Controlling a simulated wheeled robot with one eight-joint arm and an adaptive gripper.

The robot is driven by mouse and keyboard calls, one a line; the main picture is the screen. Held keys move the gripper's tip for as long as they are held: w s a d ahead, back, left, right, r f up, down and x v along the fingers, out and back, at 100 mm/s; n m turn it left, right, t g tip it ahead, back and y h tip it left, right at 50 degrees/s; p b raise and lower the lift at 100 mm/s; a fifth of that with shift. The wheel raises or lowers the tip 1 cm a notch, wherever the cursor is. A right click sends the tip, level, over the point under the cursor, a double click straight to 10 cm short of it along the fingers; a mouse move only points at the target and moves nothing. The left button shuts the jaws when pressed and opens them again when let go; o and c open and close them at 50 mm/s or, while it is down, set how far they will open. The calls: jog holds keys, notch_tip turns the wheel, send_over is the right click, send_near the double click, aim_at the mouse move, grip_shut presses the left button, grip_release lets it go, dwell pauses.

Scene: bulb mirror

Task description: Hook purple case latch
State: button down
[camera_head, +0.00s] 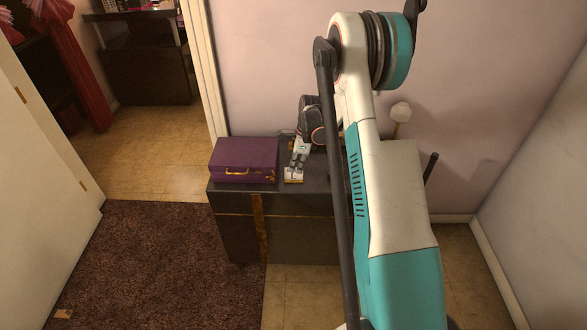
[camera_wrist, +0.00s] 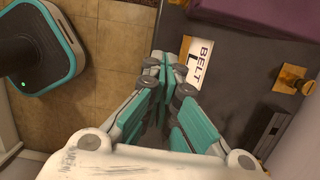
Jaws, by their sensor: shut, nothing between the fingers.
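The purple case (camera_head: 244,154) sits closed, lid down, on the left part of a dark cabinet top. Its front has a gold handle (camera_head: 237,173) and a small gold latch near the right end; the latch's exact position is too small to tell. A purple edge of the case also shows at the top right of the wrist view (camera_wrist: 268,12). My gripper (camera_head: 297,170) is just right of the case, apart from it, above the cabinet top. In the wrist view my gripper (camera_wrist: 162,66) is shut and empty, its fingers together near the cabinet's edge.
A white and gold card reading BELT (camera_wrist: 197,54) lies on the cabinet top (camera_head: 320,187) between my gripper and the case. A brass piece (camera_wrist: 290,79) and a dark box (camera_wrist: 268,132) stand nearby. A white-globed lamp (camera_head: 400,112) stands behind my arm.

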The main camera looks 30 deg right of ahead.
aim_at(270, 177)
jog(key=f+b, duration=0.1)
jog(key=f, duration=0.1)
jog(key=a+f+b, duration=0.1)
jog(key=f, duration=0.2)
jog(key=f+b, duration=0.1)
jog(key=f, duration=0.2)
jog(key=shift+w+a, duration=0.15)
jog(key=shift+w, duration=0.2)
jog(key=shift+w+a+r+b, duration=0.3)
jog(key=shift+w+a, duration=0.15)
jog(key=shift+a, duration=0.2)
jog(key=shift+w+a+r+b, duration=0.3)
jog(key=shift+w+a, duration=0.1)
jog(key=shift+a, duration=0.2)
jog(key=shift+w+a+r, duration=0.2)
jog(key=shift+w+r, duration=0.05)
jog(key=shift+w+r, duration=0.1)
jog(key=shift+r+h, duration=0.15)
jog(key=shift+h, duration=0.25)
